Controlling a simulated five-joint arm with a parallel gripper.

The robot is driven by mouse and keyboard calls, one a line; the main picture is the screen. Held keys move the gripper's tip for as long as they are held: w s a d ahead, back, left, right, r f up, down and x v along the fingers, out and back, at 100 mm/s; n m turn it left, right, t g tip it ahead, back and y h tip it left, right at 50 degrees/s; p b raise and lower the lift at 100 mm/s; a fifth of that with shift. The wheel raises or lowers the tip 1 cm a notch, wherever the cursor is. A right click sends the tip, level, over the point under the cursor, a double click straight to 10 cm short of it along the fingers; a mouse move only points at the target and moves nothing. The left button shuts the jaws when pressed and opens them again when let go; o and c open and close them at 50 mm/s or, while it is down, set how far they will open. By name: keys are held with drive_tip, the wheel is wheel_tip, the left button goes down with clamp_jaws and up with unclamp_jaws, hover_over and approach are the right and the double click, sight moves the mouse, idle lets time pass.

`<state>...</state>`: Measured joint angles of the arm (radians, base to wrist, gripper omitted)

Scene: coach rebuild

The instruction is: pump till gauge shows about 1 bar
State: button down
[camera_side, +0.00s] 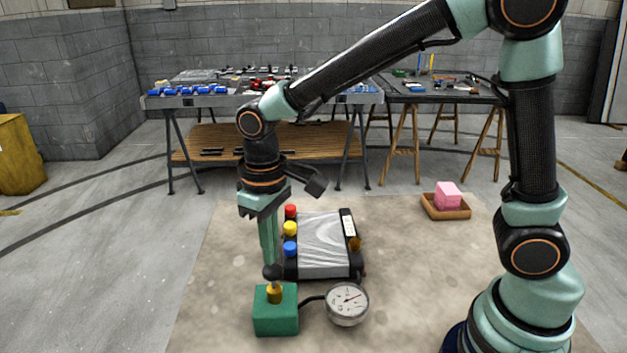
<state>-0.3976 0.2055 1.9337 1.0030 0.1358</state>
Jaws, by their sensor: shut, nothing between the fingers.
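The pump is a green block (276,318) with a brass collar (275,294) and a dark round knob (272,272) on top. A dark hose joins it to a round white gauge (347,301) on its right. The gauge's needle points to the upper right; its numbers are too small to read. My gripper (269,262) is shut and empty, pointing down right above the knob. Its fingertips meet the knob's top in the picture; I cannot tell whether they touch it.
Behind the pump lies a grey-covered unit (324,248) with red (290,211), yellow (289,229) and blue (290,249) knobs close beside my fingers. A wooden tray (446,212) holding a pink block (448,195) sits at the right. The mat's left side is clear.

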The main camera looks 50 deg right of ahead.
wheel_tip(320, 180, up, 7)
idle(0.7)
drive_tip(key=s+d+r+m+t, duration=0.1)
drive_tip(key=s+d+t, duration=0.1)
drive_tip(key=d, duration=0.5)
drive_tip(key=s+d+r+m+t, duration=0.1)
drive_tip(key=s+d+m+t, duration=0.1)
drive_tip(key=s+d, duration=0.3)
drive_tip(key=d+t, duration=0.1)
drive_tip(key=d, duration=0.2)
drive_tip(key=shift+r+t, duration=0.2)
drive_tip(key=shift+t, duration=0.1)
drive_tip(key=shift+a, duration=0.1)
drive_tip(key=c, duration=0.8)
unclamp_jaws()
drive_tip(key=shift+a+r, duration=0.1)
drive_tip(key=shift+r, duration=0.15)
drive_tip(key=o, duration=0.8)
drive_tip(key=shift+a+r+m+g, duration=0.35)
drive_tip(key=shift+r+m, duration=0.2)
drive_tip(key=shift+r, duration=0.1)
drive_tip(key=shift+a+r+m+g, duration=0.3)
drive_tip(key=shift+r+m+g, duration=0.05)
drive_tip(key=shift+r+m, duration=0.25)
drive_tip(key=s+a+r+m+g, duration=0.3)
drive_tip(key=r+m+g, duration=0.1)
drive_tip(key=r+m, duration=0.35)
wheel_tip(320, 180, down, 9)
drive_tip(key=shift+a+n, duration=0.2)
drive_tip(key=shift+n, duration=0.2)
